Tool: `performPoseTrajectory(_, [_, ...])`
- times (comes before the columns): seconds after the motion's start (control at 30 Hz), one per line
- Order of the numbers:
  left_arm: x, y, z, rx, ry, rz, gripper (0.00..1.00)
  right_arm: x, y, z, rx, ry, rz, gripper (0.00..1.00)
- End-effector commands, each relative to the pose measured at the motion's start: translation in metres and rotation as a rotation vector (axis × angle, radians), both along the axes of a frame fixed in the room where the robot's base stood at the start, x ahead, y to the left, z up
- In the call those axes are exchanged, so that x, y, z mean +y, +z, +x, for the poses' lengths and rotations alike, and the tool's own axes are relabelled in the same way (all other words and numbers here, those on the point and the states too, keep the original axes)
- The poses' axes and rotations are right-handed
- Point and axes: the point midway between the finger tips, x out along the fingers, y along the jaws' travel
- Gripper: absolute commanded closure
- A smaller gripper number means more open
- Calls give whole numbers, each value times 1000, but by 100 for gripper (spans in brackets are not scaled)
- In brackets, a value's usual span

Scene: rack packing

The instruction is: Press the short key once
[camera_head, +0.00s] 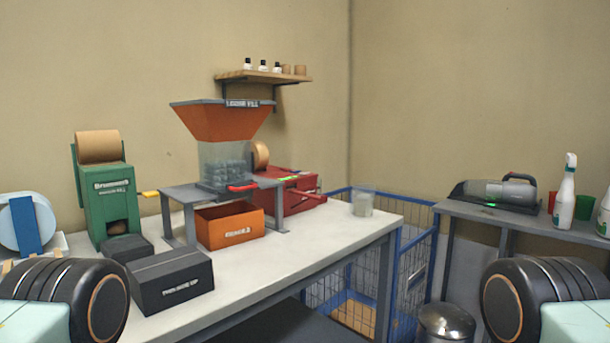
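No key labelled short can be made out. A red machine (297,190) sits at the back of the white table, with small green marks on its top and a red lever at its front; its left part is hidden by the hopper stand. A green dispenser (108,197) with a brown paper roll on top stands at the left, a yellow lever on its right side. Any small keys on either are too small to tell. Only dark round joints of my two arms show in the lower corners; neither gripper is in view.
An orange hopper (223,121) stands on a grey stand over an orange bin (230,227). A black box (171,280) lies on the white table's front. A clear cup (363,203) stands near the right end. A blue wire cage (412,265) and a side table with a handheld vacuum (497,194) lie right.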

Motion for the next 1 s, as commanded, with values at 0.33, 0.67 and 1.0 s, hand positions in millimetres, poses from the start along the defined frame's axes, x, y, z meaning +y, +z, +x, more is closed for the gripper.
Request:
performPoseTrajectory(0.33, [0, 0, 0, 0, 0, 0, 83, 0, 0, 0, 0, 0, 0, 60])
performPoseTrajectory(0.67, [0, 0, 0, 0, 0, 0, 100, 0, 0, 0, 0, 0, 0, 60])
performPoseTrajectory(1.0, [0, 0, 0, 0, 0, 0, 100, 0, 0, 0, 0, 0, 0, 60])
